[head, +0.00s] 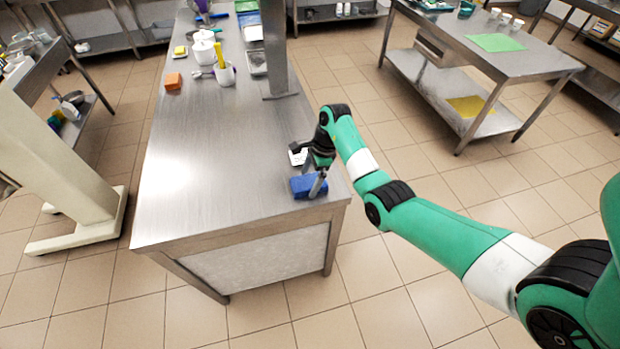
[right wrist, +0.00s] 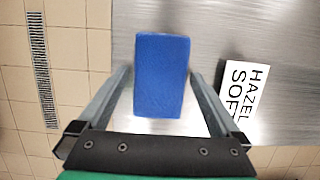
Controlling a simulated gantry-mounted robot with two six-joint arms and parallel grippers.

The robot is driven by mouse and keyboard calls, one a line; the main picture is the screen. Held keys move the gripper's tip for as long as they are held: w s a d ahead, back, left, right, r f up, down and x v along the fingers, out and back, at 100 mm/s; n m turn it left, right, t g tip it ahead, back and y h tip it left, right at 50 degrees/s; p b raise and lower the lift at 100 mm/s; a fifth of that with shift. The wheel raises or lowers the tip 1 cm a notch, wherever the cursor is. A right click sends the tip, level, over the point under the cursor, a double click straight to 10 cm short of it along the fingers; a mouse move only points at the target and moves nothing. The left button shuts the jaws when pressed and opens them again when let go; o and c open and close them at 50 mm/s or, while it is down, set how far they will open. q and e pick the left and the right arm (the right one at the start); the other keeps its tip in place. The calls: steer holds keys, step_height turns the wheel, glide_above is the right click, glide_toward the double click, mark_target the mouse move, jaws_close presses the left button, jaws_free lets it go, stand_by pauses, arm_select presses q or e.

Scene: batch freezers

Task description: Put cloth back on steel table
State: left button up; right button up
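The blue cloth (head: 307,187) is a folded block lying on the near right corner of the steel table (head: 215,165). In the right wrist view the cloth (right wrist: 161,75) lies between the two fingers, with a gap on each side. My right gripper (head: 318,183) is at the cloth, open, its fingers pointing down around it. The right wrist view shows the open gripper (right wrist: 160,105) too. The steel table (right wrist: 210,30) shows beneath the cloth. My left gripper is not in view.
A white label card reading "HAZEL SOF" (right wrist: 243,100) lies beside the cloth. An orange block (head: 173,82), a white container (head: 225,74) and several other items stand farther back. A steel post (head: 279,60) rises from the table. The table's middle is clear.

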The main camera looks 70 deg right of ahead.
steer(key=shift+r+p, duration=0.35)
steer(key=shift+r, duration=0.1)
steer(key=p+v, duration=0.2)
steer(key=v, duration=0.4)
steer(key=p+v, duration=0.5)
steer(key=shift+s+r, duration=0.15)
steer(key=shift+r, duration=0.05)
